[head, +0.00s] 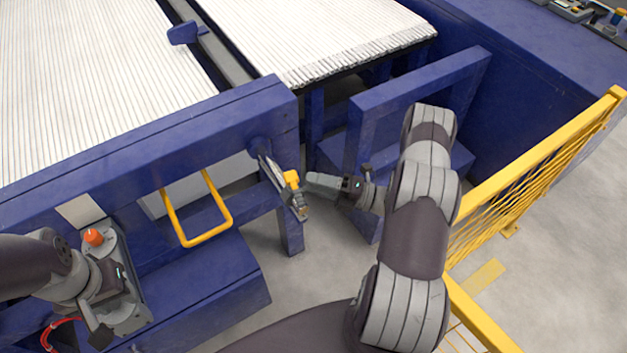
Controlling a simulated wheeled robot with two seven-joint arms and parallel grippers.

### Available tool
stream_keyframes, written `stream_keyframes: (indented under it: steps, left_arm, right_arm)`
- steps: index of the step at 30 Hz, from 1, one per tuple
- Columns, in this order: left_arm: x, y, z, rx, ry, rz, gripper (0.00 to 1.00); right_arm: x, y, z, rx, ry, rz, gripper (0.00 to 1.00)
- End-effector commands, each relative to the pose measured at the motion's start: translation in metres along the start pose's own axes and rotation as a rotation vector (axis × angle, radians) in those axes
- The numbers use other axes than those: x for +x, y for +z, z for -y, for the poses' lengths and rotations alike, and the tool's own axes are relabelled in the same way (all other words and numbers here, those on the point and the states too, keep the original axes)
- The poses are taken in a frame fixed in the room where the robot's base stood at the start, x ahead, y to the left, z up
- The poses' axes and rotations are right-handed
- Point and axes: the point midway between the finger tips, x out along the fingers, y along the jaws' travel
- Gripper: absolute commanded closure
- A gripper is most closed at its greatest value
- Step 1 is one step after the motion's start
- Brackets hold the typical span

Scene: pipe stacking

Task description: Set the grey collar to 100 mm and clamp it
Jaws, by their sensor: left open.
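A rod (267,165) sticks out from the end of the blue frame, towards the lower right. A grey collar (299,204) appears to sit near its outer end, with a yellow part (291,179) beside it. The collar is small here, and no scale or millimetre reading is legible. My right gripper (310,182) comes in from the right, its fingertips close beside the yellow part. I cannot tell whether they touch it or how wide they stand. My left gripper (106,326) is open at the lower left, away from the collar.
An orange knob (93,237) on a grey unit is near my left gripper. A yellow handle loop (197,240) hangs on the blue frame (150,145) between my arms. A yellow fence (540,165) stands at the right. Pipes (320,30) lie behind. Grey floor is clear below the rod.

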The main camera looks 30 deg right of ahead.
Motion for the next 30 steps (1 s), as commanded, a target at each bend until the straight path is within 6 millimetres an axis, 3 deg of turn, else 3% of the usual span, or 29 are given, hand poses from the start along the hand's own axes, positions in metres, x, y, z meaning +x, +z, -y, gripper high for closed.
stream_keyframes:
  steps: [8,9,12,13,19,24,30]
  left_arm:
    - [-0.001,0.0,0.0,0.0,0.0,0.0,0.58]
    - [-0.001,0.0,0.0,0.0,0.0,0.0,0.58]
    - [-0.001,0.0,0.0,0.0,0.0,0.0,0.58]
    - [-0.001,0.0,0.0,0.0,0.0,0.0,0.58]
    - [0.004,0.001,0.0,0.0,0.0,0.0,0.58]
    - [0.02,0.003,0.0,0.0,0.0,0.0,0.58]
    - [0.023,0.003,0.0,0.0,0.0,0.0,0.58]
  right_arm:
    - [0.006,0.0,0.001,0.0,-0.001,0.002,0.61]
    - [0.006,0.0,0.001,0.0,-0.001,0.002,0.64]
    - [0.006,0.0,0.001,0.001,-0.002,0.001,0.96]
    - [0.006,0.0,0.001,0.001,-0.002,0.001,1.0]
    - [0.009,0.003,0.004,0.0,-0.003,-0.002,1.0]
    - [0.029,0.023,0.013,-0.001,-0.005,-0.004,1.0]
    - [0.041,0.034,0.012,0.003,-0.003,0.0,1.0]
